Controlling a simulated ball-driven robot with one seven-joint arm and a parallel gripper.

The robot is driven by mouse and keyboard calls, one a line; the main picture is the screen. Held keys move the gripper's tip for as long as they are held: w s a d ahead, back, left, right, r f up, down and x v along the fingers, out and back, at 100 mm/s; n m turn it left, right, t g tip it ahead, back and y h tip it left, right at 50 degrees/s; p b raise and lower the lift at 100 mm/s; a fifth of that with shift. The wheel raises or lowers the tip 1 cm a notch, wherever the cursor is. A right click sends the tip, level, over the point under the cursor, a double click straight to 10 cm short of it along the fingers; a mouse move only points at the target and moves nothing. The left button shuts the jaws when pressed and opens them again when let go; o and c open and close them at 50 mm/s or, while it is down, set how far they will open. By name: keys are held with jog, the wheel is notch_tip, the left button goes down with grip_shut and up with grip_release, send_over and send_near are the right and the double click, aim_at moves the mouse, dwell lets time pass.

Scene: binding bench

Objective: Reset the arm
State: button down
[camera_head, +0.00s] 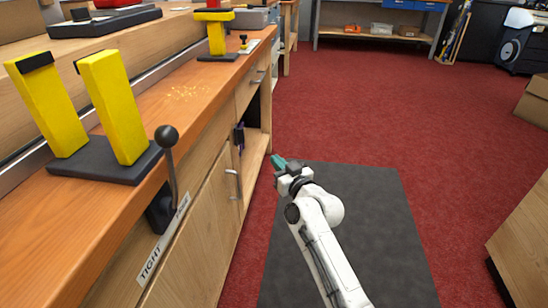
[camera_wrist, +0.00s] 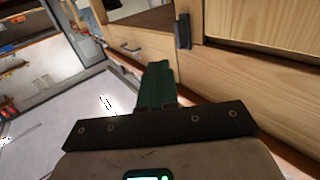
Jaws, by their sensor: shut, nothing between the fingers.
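My white arm reaches forward over the dark floor mat, to the right of the bench. The gripper is apart from the wooden bench cabinet (camera_wrist: 250,85). A lever with a black ball knob (camera_head: 167,137) stands at the bench's front edge, above a label reading TIGHT (camera_head: 150,265). My gripper is away from it.
Two yellow uprights on a dark base (camera_head: 105,163) stand on the bench top. A yellow stand (camera_head: 217,35) is farther back. Metal door handles (camera_head: 233,184) stick out from the bench front. A wooden box (camera_head: 525,240) is at right. The red carpet (camera_head: 400,110) ahead is clear.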

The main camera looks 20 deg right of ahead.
jog(key=s+a+f+g, duration=0.1)
jog(key=s+f+g, duration=0.3)
jog(key=s+f, duration=0.55)
jog(key=s+a+f+g, duration=0.1)
jog(key=s+f+g, duration=0.4)
jog(key=s, duration=0.8)
jog(key=s+d+f+m+g+h, duration=0.15)
jog(key=s+d+g, duration=0.25)
jog(key=s, duration=1.1)
jog(key=s+d+f+m+g+h, duration=0.1)
jog(key=s+d+f+g+h, duration=0.15)
jog(key=s, duration=1.15)
notch_tip(320, 180, up, 36)
jog(key=g+p, duration=0.1)
jog(key=p, duration=3.4)
jog(key=shift+s+d, duration=0.25)
jog(key=shift+d, duration=0.2)
jog(key=shift+w, duration=0.1)
